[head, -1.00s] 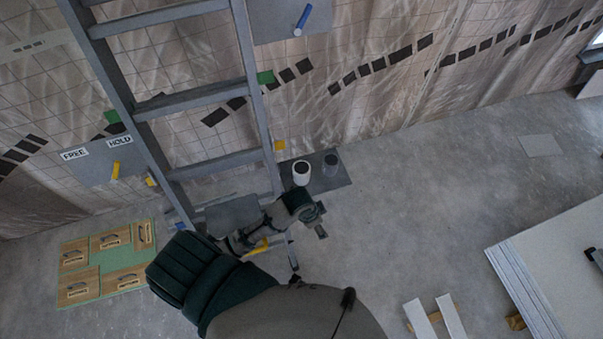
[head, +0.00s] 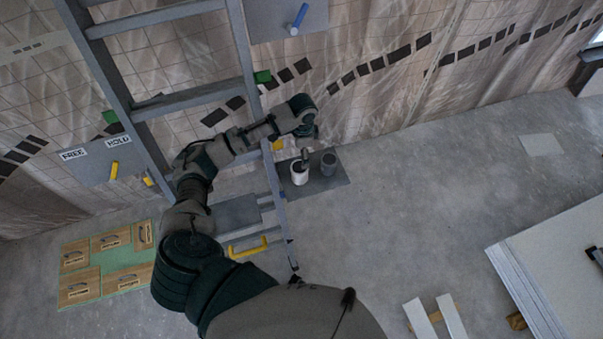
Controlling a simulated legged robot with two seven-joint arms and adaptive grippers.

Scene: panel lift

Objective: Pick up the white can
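The white can (head: 299,177) stands upright on a dark grey plate (head: 337,182) at the foot of the wall, just right of the ladder. My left gripper (head: 305,155) points down at the can's top from above. Its fingers overlap the can's rim in the picture and hide part of the dark top. I cannot tell whether they touch it, and the fingers are too small and dark to show their opening. My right gripper is out of view.
A darker grey can (head: 328,164) stands close to the right of the white can. The grey ladder (head: 258,125) leans behind my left arm. Wooden boxes lie on a green mat (head: 141,272) at left. White panels (head: 560,260) lie at right. The middle floor is clear.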

